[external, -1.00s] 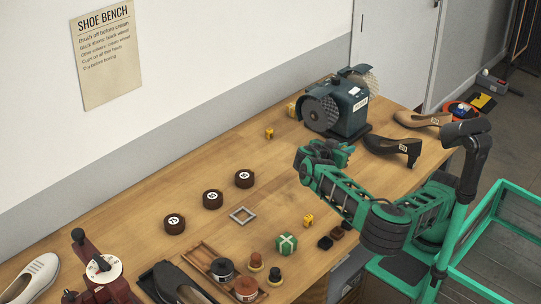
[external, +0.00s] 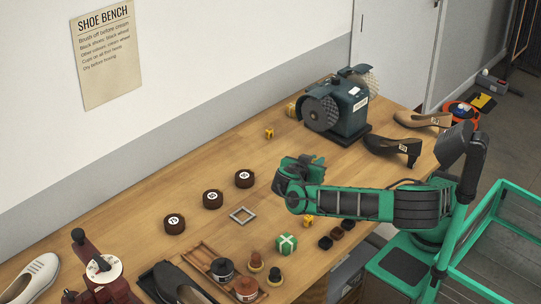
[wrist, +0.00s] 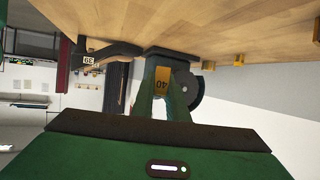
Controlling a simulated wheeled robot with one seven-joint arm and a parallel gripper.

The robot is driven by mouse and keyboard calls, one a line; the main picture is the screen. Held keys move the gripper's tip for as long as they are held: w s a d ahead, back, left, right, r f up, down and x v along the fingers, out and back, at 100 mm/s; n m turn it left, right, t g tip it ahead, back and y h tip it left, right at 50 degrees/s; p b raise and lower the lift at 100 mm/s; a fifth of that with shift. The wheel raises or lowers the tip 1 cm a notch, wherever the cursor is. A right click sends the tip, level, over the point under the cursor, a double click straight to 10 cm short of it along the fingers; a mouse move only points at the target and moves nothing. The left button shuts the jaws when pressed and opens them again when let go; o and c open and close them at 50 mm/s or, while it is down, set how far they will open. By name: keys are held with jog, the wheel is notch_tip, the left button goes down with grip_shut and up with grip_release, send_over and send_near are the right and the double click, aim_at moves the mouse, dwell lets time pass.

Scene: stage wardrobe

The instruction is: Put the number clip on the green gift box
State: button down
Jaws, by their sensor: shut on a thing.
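The number clip (wrist: 161,83) is yellow with a dark "40" on it. In the wrist view it sits between the two green fingers of my gripper (wrist: 161,93), which is shut on it. In the external view my gripper (external: 296,173) is over the bench, beyond the green gift box, and the held clip cannot be made out. The green gift box (external: 287,244), with a pale ribbon cross, stands on the bench near its front edge. It is apart from my gripper and does not show in the wrist view.
Another yellow clip (external: 308,221) lies near the box, beneath my arm. The polishing machine (external: 340,108) and heeled shoes (external: 393,147) stand at the back.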

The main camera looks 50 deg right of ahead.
jog(key=s+a+f+n+t+y, duration=0.1)
jog(key=s+a+n+t+y, duration=0.15)
jog(key=a, duration=1.25)
jog(key=n+t, duration=0.3)
send_over(286, 237)
jog(key=shift+w+g+y, duration=0.2)
jog(key=shift+g+y, duration=0.05)
jog(key=shift+y, duration=0.1)
jog(key=shift+s+a+f, duration=0.1)
jog(key=shift+s+f, duration=0.05)
jog(key=shift+f, duration=2.2)
jog(key=c, duration=1.7)
grip_release()
jog(key=shift+f, duration=0.1)
jog(key=shift+c, duration=0.2)
